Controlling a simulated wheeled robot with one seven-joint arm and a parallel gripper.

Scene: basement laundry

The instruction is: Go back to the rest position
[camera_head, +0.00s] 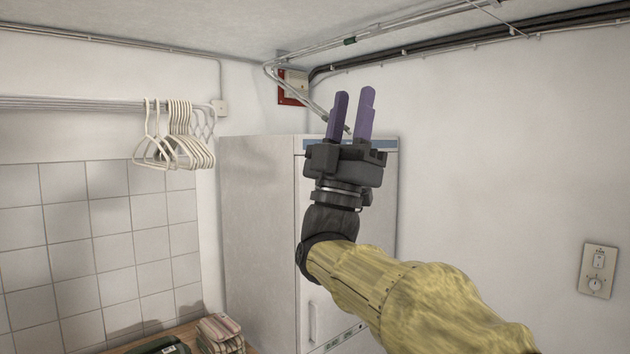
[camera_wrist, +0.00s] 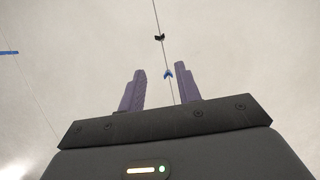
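My gripper (camera_head: 351,118) is raised in the middle of the head view, in front of the tall white cabinet (camera_head: 255,220), with its purple fingers pointing up. The fingers stand apart with a gap between them, and nothing is held. In the wrist view my gripper (camera_wrist: 161,90) also shows its two fingers spread, with a pale ceiling-like surface behind them. My arm reaches up from the lower right of the head view.
White hangers (camera_head: 178,135) hang from a rail at the left. Folded cloths (camera_head: 220,335) lie on a wooden surface at the bottom left. Pipes (camera_head: 400,22) run along the ceiling. A switch plate (camera_head: 598,270) is on the right wall. The space right of my arm looks clear.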

